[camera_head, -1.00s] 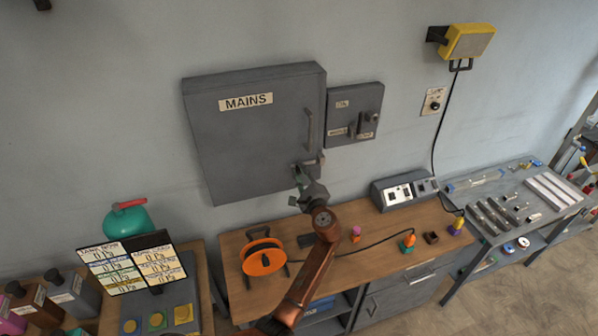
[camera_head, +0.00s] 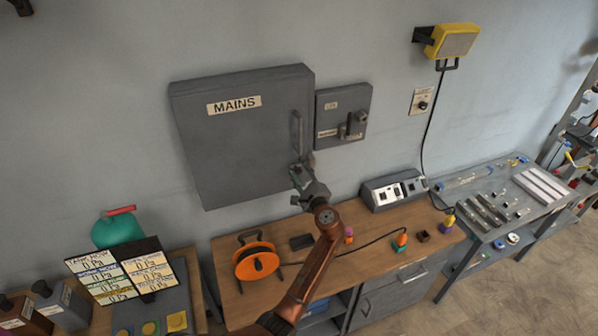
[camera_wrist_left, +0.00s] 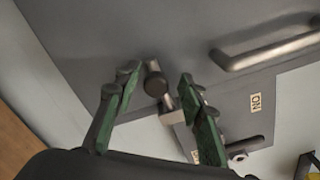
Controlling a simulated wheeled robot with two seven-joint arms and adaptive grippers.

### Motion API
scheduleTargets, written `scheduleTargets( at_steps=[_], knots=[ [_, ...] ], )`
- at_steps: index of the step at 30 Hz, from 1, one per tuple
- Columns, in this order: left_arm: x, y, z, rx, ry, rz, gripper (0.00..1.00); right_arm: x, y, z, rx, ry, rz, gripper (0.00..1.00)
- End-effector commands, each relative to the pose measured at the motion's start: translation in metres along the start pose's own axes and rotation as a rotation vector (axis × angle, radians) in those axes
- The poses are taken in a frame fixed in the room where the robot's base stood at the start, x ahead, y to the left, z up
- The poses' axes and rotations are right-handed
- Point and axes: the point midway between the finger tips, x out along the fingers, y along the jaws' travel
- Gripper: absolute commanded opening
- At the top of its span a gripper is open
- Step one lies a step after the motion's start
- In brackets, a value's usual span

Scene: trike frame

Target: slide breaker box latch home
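The grey breaker box (camera_head: 235,145) with the MAINS label hangs on the wall, its door flat against the box. Its latch, with a round knob (camera_wrist_left: 155,84) and a bar, sits at the door's lower right edge. In the head view, my left gripper (camera_head: 298,168) is at this corner and mostly hides the latch. In the left wrist view, my left gripper (camera_wrist_left: 157,78) is open, with one green-padded finger on each side of the knob. Whether a pad touches it I cannot tell. My right gripper is not in view.
The long door handle (camera_head: 297,132) is just above the latch. A smaller grey box (camera_head: 341,115) with a switch lever is close on the right. Below is a wooden bench (camera_head: 330,262) with an orange cable reel (camera_head: 256,262) and a socket unit (camera_head: 393,190).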

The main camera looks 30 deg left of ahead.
Motion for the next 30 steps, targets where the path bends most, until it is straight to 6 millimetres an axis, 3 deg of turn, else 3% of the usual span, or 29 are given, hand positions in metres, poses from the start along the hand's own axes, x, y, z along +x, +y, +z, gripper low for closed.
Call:
scheduleTargets(
  at_steps=[10, 24, 30],
  knots=[
    [-0.012, 0.002, -0.003, 0.001, 0.004, 0.003, 0.37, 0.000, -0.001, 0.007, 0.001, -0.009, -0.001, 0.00],
    [-0.101, 0.002, -0.001, 0.000, 0.003, 0.002, 0.37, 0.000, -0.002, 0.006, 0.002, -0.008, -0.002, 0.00],
    [-0.118, 0.001, 0.000, 0.000, 0.001, 0.002, 0.37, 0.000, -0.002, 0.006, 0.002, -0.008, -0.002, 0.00]
  ],
)
